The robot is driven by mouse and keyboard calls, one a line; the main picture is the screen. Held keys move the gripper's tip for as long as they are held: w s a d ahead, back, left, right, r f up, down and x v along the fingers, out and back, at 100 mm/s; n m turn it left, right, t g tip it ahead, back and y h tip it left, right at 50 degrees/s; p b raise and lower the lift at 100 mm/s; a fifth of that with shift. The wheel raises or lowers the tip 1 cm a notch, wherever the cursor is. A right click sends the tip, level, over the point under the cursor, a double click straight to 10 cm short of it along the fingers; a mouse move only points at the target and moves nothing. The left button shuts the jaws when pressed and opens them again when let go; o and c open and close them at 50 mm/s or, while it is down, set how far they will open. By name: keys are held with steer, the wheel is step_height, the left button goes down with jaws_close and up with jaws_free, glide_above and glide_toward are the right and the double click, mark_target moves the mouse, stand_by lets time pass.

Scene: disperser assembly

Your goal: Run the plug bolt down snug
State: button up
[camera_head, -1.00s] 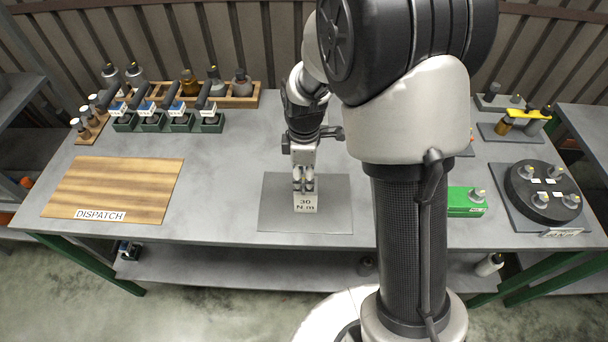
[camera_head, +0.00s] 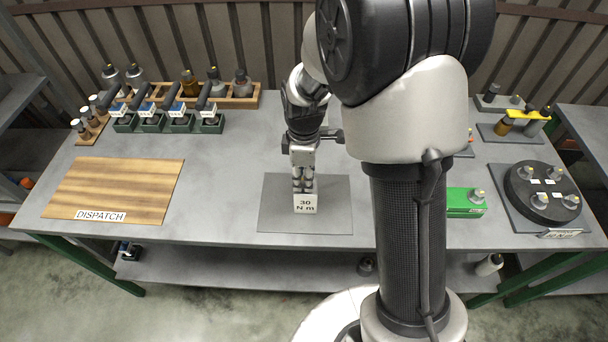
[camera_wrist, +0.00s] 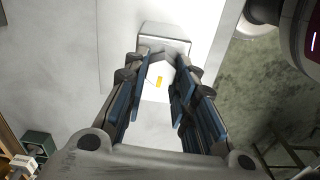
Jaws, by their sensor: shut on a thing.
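A pale block with a "30 N m" label (camera_head: 306,204) stands on a grey plate (camera_head: 338,188) at the middle front of the bench. My gripper (camera_head: 304,187) points down at this block from above. The pale block (camera_wrist: 165,38) shows just beyond the fingertips. The bolt's shank and its seat are hidden, so I cannot tell how deep it sits.
A wooden dispatch board (camera_head: 118,188) lies at the left. Green holders (camera_head: 168,125) and a wooden rack (camera_head: 240,100) stand behind it. A green box (camera_head: 465,205) and a round black fixture (camera_head: 543,192) are at the right. The bench between board and plate is clear.

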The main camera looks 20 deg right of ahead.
steer(key=m+p, duration=0.1)
steer(key=m, duration=0.4)
steer(key=shift+w+r+p, duration=0.1)
steer(key=shift+p, duration=0.2)
steer(key=m+p, duration=0.1)
steer(key=m, duration=0.3)
steer(key=shift+d, duration=0.15)
steer(key=m+p, duration=0.1)
steer(key=m, duration=0.4)
steer(key=shift+d+m, duration=0.1)
steer(key=shift+m, duration=0.3)
steer(key=shift+d+m+p, duration=0.1)
steer(key=shift+m+p, duration=0.3)
steer(key=shift+m, duration=1.6)
steer(key=o, duration=1.1)
steer(key=shift+c, duration=0.2)
